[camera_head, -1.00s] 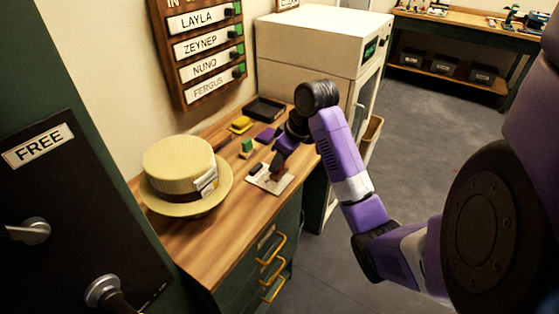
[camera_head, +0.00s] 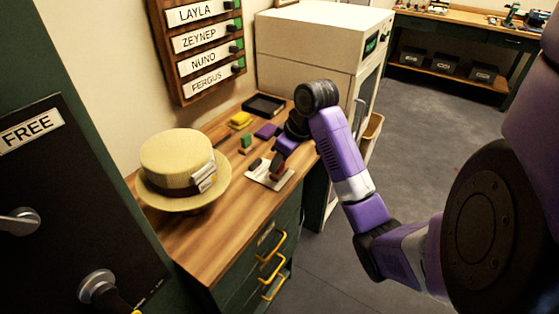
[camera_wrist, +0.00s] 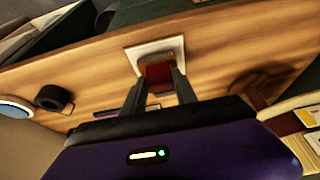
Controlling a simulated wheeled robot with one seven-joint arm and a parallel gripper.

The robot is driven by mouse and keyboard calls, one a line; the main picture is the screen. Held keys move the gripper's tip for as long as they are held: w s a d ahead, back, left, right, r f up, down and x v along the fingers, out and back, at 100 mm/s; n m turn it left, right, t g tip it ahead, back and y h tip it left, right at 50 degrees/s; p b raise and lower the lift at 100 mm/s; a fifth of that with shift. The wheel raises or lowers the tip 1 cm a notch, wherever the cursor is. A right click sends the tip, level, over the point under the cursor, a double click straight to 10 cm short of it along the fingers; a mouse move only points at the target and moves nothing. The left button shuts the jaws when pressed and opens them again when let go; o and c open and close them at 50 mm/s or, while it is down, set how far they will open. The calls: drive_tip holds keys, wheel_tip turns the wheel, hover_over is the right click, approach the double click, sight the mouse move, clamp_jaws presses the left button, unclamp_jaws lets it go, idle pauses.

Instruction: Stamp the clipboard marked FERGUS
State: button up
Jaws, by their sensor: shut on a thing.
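My gripper (camera_head: 279,160) is shut on a red-brown stamp (camera_wrist: 157,73), seen between the two fingers in the wrist view. The stamp also shows in the head view (camera_head: 278,171), low over a small pale clipboard (camera_head: 262,180) on the wooden counter. In the wrist view the clipboard's pale face (camera_wrist: 135,52) shows around and beyond the stamp. I cannot tell whether the stamp touches it. No name is readable on the clipboard. A FERGUS label (camera_head: 208,82) is the lowest plate on the wall board.
A straw hat (camera_head: 178,158) stands at the counter's near left. A green block (camera_head: 246,141), a yellow pad (camera_head: 239,119), a purple pad (camera_head: 265,131) and a black tray (camera_head: 264,105) lie behind the clipboard. A white cabinet (camera_head: 305,50) stands beyond. Bare counter (camera_head: 215,235) lies in front.

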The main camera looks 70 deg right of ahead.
drive_tip(key=shift+f, duration=0.7)
idle(1.8)
drive_tip(key=shift+r, duration=0.15)
wheel_tip(320, 180, up, 7)
drive_tip(key=p, duration=0.7)
idle(0.7)
